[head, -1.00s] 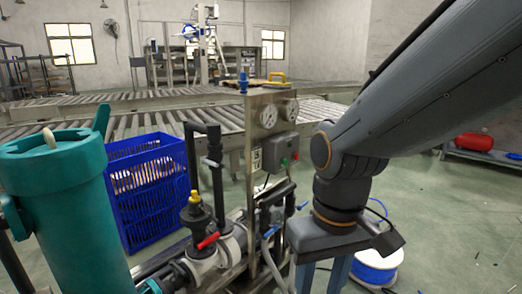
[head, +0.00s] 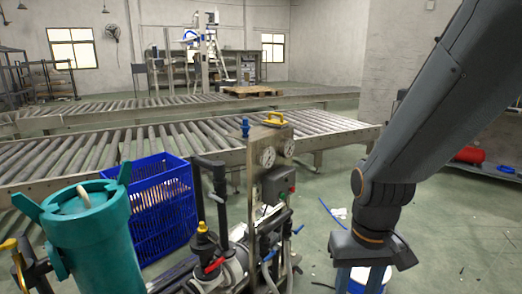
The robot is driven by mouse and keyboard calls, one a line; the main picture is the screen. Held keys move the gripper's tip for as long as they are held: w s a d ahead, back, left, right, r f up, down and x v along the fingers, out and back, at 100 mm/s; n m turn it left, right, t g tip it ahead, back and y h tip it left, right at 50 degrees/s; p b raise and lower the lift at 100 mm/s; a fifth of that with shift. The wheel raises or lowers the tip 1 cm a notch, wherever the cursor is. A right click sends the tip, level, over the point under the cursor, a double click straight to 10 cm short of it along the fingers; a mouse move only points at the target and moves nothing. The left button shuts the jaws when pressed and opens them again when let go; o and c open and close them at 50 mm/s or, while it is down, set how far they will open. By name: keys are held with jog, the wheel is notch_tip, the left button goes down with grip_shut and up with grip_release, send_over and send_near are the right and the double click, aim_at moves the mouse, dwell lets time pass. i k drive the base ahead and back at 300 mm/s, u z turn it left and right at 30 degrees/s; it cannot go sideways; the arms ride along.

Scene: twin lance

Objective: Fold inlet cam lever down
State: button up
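A pump skid carries an upright panel with gauges (head: 266,156). On its pipework stands a black coupling with a yellow top (head: 203,240), and a red handle (head: 214,265) sits low beside it. A teal filter housing (head: 95,240) with a lidded top stands to the left. A yellow handle (head: 9,244) shows at the far left edge. I cannot tell which part is the inlet cam lever. My gripper (head: 361,284) points down at the right, clear of the skid.
A blue crate (head: 165,215) stands between the housing and the skid's back. Roller conveyors (head: 90,155) run behind. A red tank (head: 470,154) is at the right. The floor at the right is mostly open.

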aim_at(211, 239)
jog(key=z, duration=0.1)
jog(key=k, duration=1.05)
jog(key=u, duration=0.85)
jog(key=i, duration=1.45)
jog(key=z, duration=0.85)
